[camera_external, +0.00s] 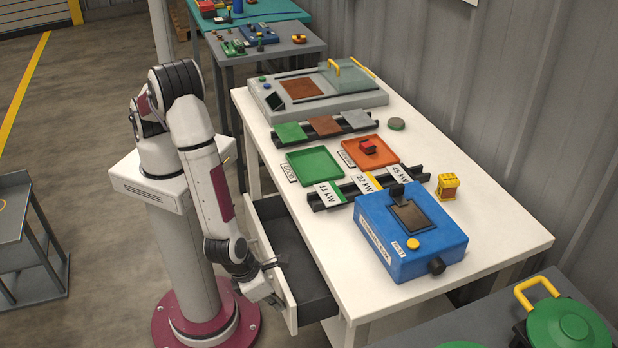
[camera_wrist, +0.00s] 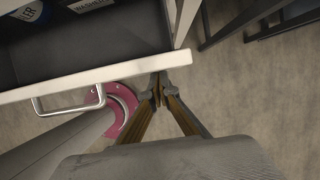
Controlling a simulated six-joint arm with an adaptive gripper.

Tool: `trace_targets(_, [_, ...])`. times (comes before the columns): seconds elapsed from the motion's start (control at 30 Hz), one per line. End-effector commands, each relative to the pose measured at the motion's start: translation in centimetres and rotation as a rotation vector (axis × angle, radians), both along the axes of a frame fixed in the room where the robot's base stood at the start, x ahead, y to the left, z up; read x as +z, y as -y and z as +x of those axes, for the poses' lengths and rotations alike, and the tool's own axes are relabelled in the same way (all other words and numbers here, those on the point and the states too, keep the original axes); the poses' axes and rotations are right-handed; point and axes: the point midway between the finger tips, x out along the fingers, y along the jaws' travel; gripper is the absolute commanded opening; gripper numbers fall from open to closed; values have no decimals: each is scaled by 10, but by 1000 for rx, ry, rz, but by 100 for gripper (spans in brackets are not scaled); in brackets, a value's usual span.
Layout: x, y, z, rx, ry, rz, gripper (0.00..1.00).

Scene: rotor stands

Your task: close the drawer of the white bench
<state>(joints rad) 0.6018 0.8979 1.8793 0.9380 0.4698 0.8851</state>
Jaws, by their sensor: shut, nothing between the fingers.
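The white bench (camera_external: 505,232) has its drawer (camera_external: 290,238) pulled out toward my arm, with a dark interior. In the wrist view, the drawer's white front panel (camera_wrist: 95,77) crosses the upper left, with a metal bar handle (camera_wrist: 67,104) on its outer face. My gripper (camera_wrist: 158,84) is shut and empty. Its fingertips are at the front panel near its right end, away from the handle. I cannot tell whether they touch it.
The bench top holds a blue box (camera_external: 440,245), a green tray (camera_external: 315,166), an orange tray (camera_external: 385,153) and a grey machine (camera_external: 350,100). A grey cart (camera_external: 18,230) stands at the left. Floor is free between cart and arm.

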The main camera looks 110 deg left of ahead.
Motion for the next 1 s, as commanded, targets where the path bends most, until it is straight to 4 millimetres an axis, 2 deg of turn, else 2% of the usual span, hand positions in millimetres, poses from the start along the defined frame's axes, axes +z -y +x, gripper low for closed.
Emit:
trace_targets(0.03, [0, -11, 10, 6, 0, 0, 0])
trace_targets(0.2, [0, -38, 37, 5, 1, 1, 0])
trace_targets(0.5, [0, -75, 75, 3, 1, 1, 0])
trace_targets(0.7, [0, -86, 86, -1, 0, 0, 0])
trace_targets(1.0, [1, -90, 90, 1, 2, 2, 0])
